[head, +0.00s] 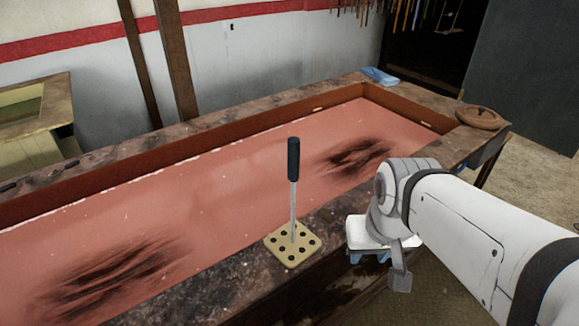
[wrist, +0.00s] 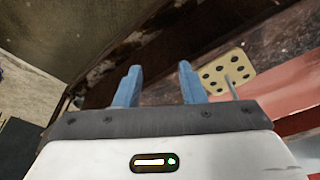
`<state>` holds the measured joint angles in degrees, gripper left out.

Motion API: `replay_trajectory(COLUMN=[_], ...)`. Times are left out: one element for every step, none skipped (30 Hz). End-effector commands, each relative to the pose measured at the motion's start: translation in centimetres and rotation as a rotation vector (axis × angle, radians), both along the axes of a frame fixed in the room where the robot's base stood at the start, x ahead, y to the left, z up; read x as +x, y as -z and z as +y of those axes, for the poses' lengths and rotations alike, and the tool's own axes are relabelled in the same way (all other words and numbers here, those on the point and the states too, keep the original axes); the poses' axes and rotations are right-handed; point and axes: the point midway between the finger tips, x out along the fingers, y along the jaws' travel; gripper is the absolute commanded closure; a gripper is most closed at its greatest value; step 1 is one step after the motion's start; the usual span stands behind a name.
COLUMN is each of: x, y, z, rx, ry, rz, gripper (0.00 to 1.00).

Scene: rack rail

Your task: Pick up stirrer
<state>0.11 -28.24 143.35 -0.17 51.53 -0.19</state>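The stirrer (head: 293,170) has a black handle on top of a thin metal shaft and stands upright in a tan block with dark holes (head: 290,249) on the near rim of the bench. In the wrist view the block (wrist: 230,73) lies right of the fingers, and part of the thin shaft (wrist: 231,88) shows beside the right finger. My gripper (head: 370,257) is right of the block in the head view, apart from the stirrer. Its blue fingers (wrist: 160,82) are spread with nothing between them. The handle is out of the wrist view.
The bench has a sunken reddish bed (head: 200,200) with dark scorched patches and a raised dark rim. A round brown lidded thing (head: 480,117) and a blue item (head: 380,76) sit on the far rim. The space around the stirrer's handle is clear.

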Motion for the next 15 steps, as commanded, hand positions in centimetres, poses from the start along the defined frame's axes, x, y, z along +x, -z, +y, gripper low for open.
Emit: replay_trajectory(x=[0.0, 0.0, 0.0, 0.0, 0.0, 0.2, 0.5, 0.8, 1.5, 2.1, 2.8, 3.8, 4.7, 5.5, 6.6], y=[0.0, 0.0, 0.0, 0.0, -0.1, -0.3, -0.7, -1.2, -2.1, -3.0, -4.0, -5.4, -6.7, -7.9, -9.6], z=[0.0, 0.0, 0.0, 0.0, 0.0, 0.1, 0.2, 0.4, 1.1, 1.9, 2.4, 3.2, 3.8, 4.5, 5.5], rx=[0.000, 0.000, 0.000, 0.000, 0.000, -0.001, -0.003, -0.005, -0.009, -0.013, -0.018, -0.025, -0.030, -0.037, -0.045], ry=[0.000, 0.000, 0.000, 0.000, -0.002, -0.010, -0.022, -0.038, -0.072, -0.105, -0.143, -0.199, -0.244, -0.294, -0.362], rz=[0.000, 0.000, 0.000, 0.000, 0.001, 0.002, 0.005, 0.010, 0.017, 0.025, 0.035, 0.051, 0.063, 0.076, 0.094], gripper=[0.64, 0.64, 0.64, 0.61, 0.59, 0.55, 0.54, 0.54, 0.54, 0.54, 0.54, 0.54, 0.54, 0.54, 0.54])
